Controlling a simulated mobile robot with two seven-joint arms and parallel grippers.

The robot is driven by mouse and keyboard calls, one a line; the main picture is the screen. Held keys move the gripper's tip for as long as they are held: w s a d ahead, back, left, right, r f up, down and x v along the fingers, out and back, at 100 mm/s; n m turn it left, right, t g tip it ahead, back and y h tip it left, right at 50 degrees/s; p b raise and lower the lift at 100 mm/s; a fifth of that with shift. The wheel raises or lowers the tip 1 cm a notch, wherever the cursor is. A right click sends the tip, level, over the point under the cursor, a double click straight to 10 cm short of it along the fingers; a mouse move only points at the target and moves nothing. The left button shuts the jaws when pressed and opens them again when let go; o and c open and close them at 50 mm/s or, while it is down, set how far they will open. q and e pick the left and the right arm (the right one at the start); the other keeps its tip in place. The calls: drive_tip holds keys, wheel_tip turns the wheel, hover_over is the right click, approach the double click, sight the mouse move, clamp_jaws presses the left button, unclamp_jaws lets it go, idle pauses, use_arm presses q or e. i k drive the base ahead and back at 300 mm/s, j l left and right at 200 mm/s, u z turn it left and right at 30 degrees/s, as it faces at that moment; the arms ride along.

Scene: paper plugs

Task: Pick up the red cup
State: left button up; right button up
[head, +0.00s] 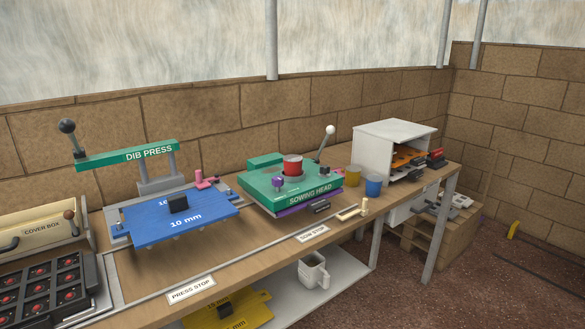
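Nothing touches the cup from above. Neither of my grippers shows in the head view.
A blue cup (373,185) and a yellow cup (353,175) stand right of the sowing head, beside a white open box (389,150). A lever with a white knob (330,131) rises behind the red cup. The blue press plate (178,217) lies left. Bare bench shows between them.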

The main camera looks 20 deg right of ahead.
sight(292, 163)
drive_tip(key=i+l+z, duration=0.1)
drive_tip(key=l, duration=0.3)
drive_tip(key=i+l, duration=0.2)
drive_tip(key=l, duration=0.2)
drive_tip(key=i+l+z, duration=0.15)
drive_tip(key=l, duration=0.25)
drive_tip(key=i+l+z, duration=0.1)
drive_tip(key=l, duration=0.3)
drive_tip(key=i+l+z, duration=0.1)
drive_tip(key=i+l, duration=0.15)
drive_tip(key=l, duration=0.1)
